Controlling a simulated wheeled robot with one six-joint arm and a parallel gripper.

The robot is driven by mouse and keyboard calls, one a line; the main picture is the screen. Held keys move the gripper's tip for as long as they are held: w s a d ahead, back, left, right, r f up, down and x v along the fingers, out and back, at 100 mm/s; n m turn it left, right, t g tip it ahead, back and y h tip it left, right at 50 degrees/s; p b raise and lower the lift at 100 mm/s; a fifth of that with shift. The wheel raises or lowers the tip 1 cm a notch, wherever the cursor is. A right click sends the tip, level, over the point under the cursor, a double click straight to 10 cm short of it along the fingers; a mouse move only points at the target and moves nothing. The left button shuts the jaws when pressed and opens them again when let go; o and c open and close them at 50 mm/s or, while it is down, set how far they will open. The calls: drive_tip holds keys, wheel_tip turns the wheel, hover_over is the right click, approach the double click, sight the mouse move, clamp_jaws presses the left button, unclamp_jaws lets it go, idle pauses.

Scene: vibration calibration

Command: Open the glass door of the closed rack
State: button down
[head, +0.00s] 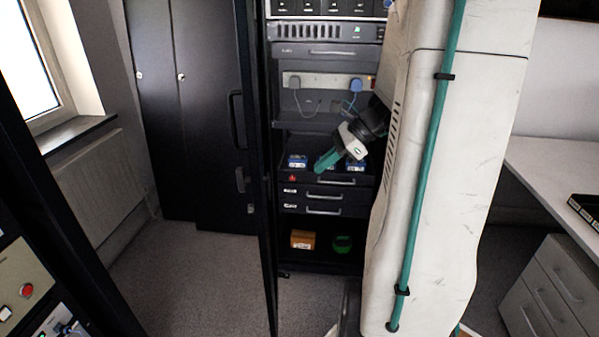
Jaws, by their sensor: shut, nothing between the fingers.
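The black rack (320,223) stands in the centre with its front uncovered, its shelves and drawers in plain view. A tall, narrow dark door frame (264,200) stands nearly edge-on at the rack's left side, swung out towards me. It looks like the glass door, standing open; its glass is hard to make out. A black upright handle (236,120) shows just left of this frame; I cannot tell whether it belongs to the door or the cabinet behind. My gripper (324,162), white with teal fingers, is shut and empty in front of the rack's middle shelf, apart from the door frame.
Blue-and-white items (297,161) lie on the middle shelf, above drawers (324,196). An orange box (303,239) and a green item (342,243) are on the bottom shelf. Black cabinets (190,120) stand behind left; a white desk (555,175) is at right. Grey floor (190,285) is clear at left.

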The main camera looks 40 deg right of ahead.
drive_tip(key=w+a+f, duration=0.6)
drive_tip(key=w+a, duration=0.1)
drive_tip(key=a, duration=0.1)
drive_tip(key=shift+f, duration=0.15)
